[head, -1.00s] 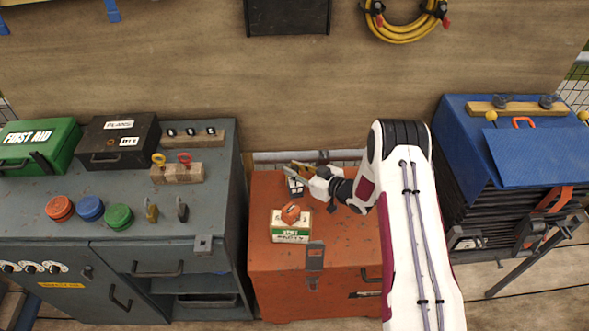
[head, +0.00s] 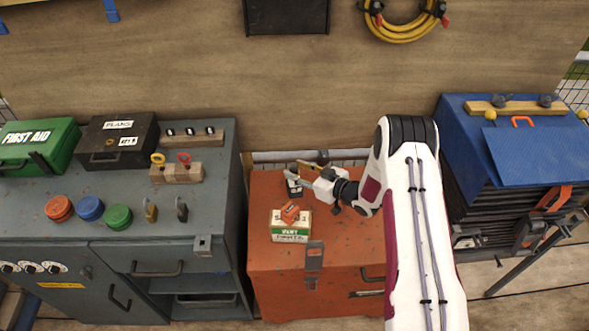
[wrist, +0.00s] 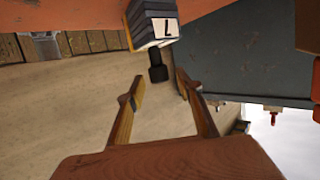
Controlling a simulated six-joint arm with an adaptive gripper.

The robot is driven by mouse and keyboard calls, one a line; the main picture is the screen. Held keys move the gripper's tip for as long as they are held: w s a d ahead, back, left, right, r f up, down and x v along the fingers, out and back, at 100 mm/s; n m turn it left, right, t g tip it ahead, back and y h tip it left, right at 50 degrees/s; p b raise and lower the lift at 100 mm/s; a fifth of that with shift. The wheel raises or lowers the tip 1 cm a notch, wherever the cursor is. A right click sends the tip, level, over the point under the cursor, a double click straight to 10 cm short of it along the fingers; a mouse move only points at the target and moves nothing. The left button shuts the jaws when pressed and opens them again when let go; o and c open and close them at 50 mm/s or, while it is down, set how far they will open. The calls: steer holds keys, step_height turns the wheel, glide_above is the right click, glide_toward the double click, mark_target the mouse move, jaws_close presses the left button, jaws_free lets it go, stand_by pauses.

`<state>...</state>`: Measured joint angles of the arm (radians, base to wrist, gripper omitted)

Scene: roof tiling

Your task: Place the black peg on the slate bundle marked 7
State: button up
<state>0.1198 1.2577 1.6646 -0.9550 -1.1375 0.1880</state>
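The slate bundle (head: 292,187) is a small dark grey stack at the back left of the orange chest. The wrist view shows the bundle (wrist: 147,15) inverted, with a white label whose mark reads as an upside-down 7. The black peg (wrist: 157,72) stands out from the bundle's top face and seems to rest on it. In the head view I cannot make the peg out. My gripper (head: 311,168) is just above the bundle. In the wrist view my gripper (wrist: 161,86) is open, its fingertips either side of the peg's end with gaps on both sides.
A grey cabinet (head: 60,240) is at left, a blue-covered stack (head: 540,150) at right. The chest's right top is mostly bare.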

steer(key=v, duration=1)
steer(key=shift+w+r, duration=0.1)
steer(key=shift+r, duration=0.1)
stand_by(0.5)
steer(key=w+d+r+m+h, duration=0.1)
steer(key=d+r+h, duration=0.3)
steer(key=r, duration=0.6)
steer(key=w+d+r+m+h, duration=0.1)
steer(key=d+r+h, duration=0.35)
steer(key=r, duration=0.55)
steer(key=s+d+r+m+h, duration=0.2)
steer(key=s+r, duration=0.3)
steer(key=r, duration=0.2)
steer(key=s+a+r+m+g, duration=0.1)
steer(key=s+r, duration=0.1)
steer(key=s, duration=1)
steer(key=s+a+r+m+g, duration=0.2)
steer(key=s, duration=0.9)
steer(key=s+a+r+m+g, duration=0.1)
steer(key=s+a+r+g, duration=0.1)
steer(key=s, duration=1)
steer(key=shift+s+a+r+m, duration=0.25)
steer(key=shift+s+r+m, duration=0.05)
steer(key=shift+r+m, duration=0.15)
